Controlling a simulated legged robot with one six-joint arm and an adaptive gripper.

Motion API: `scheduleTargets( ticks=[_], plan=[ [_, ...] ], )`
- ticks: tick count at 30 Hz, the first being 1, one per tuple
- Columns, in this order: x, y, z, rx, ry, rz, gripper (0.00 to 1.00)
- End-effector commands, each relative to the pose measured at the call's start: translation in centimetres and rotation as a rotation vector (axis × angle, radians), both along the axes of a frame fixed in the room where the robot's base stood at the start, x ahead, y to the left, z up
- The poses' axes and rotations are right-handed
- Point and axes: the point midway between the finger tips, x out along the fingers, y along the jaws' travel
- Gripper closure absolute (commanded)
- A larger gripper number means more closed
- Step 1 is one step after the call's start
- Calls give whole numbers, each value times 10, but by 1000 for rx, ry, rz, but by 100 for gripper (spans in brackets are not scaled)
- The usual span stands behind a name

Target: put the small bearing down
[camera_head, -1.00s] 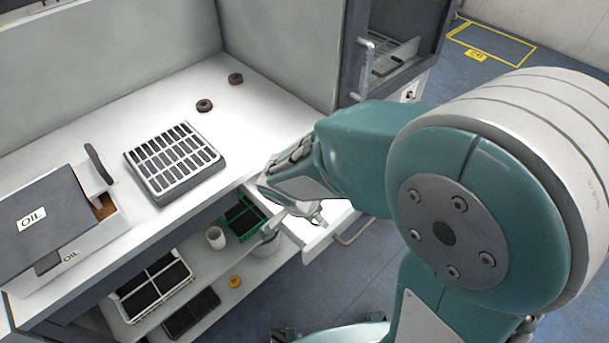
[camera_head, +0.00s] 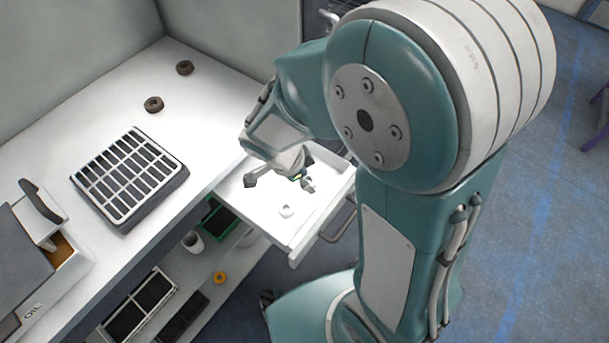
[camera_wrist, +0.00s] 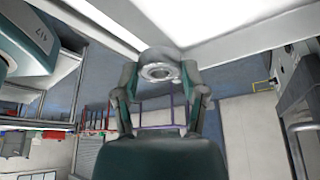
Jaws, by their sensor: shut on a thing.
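The small bearing (camera_wrist: 157,71) is a grey metal ring between my fingertips in the wrist view. My gripper (camera_wrist: 160,74) is shut on it, with one finger on each side. In the head view my gripper (camera_head: 302,180) is above the open white drawer (camera_head: 262,216) under the worktop. The bearing cannot be clearly made out there. A small white ring-like thing (camera_head: 286,211) lies on the drawer floor, below my gripper in the picture.
On the white worktop (camera_head: 90,130) are a slotted grey tray (camera_head: 128,176), two dark rings (camera_head: 153,104) (camera_head: 184,68) and an oil box (camera_head: 30,250). Below, a shelf holds a white cup (camera_head: 192,241), a yellow ring (camera_head: 219,277) and trays. The drawer handle (camera_head: 338,221) sticks out in front.

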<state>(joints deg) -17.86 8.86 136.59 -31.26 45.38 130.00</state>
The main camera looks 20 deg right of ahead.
Motion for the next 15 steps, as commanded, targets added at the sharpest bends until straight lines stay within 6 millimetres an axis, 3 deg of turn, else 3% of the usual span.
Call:
scheduleTargets(
  ticks=[9, 15],
  plan=[
    [39, -17, -45, -1, 3, 0, 94],
    [51, -21, -59, -1, 1, 2, 94]
  ],
)
